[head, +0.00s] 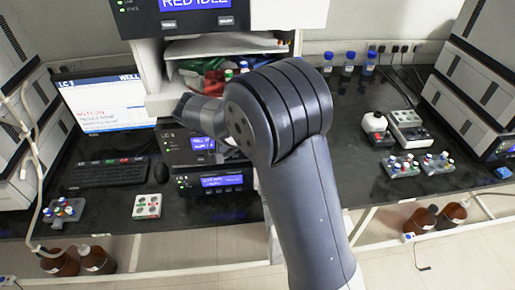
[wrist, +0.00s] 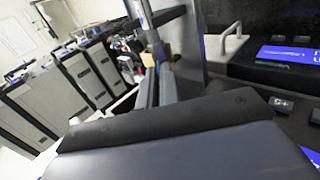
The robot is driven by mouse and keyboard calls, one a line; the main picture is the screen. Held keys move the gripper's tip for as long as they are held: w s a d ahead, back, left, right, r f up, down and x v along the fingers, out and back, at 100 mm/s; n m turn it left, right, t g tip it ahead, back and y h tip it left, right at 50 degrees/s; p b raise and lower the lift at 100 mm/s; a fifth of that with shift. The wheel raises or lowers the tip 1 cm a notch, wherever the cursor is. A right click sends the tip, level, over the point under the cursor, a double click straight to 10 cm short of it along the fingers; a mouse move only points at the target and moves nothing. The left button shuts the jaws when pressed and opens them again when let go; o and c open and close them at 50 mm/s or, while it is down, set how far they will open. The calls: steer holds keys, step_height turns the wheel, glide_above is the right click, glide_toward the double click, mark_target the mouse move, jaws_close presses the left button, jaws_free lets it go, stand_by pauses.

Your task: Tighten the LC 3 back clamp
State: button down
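The LC 3 stack (head: 190,150) stands at the middle of the bench in the head view, black modules with lit blue displays. A silver handle (wrist: 231,40) is to the right on a black module face.
A monitor (head: 105,103), keyboard (head: 107,172) and mouse (head: 161,172) are left of the stack. A white vial tray (head: 147,206) lies in front. Blue-capped bottles (head: 348,62) stand at the back right. Tall grey instruments flank both sides. The bench right of my arm is partly clear.

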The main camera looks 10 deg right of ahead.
steer(key=c, duration=1.6)
jaws_free()
steer(key=shift+a, duration=0.1)
steer(key=b+v, duration=0.1)
steer(key=v, duration=0.9)
steer(key=shift+a+r, duration=0.2)
steer(key=shift+r, duration=0.05)
steer(key=shift+d, duration=0.1)
steer(key=p+x, duration=0.1)
steer(key=x, duration=0.9)
steer(key=shift+d+f, duration=0.2)
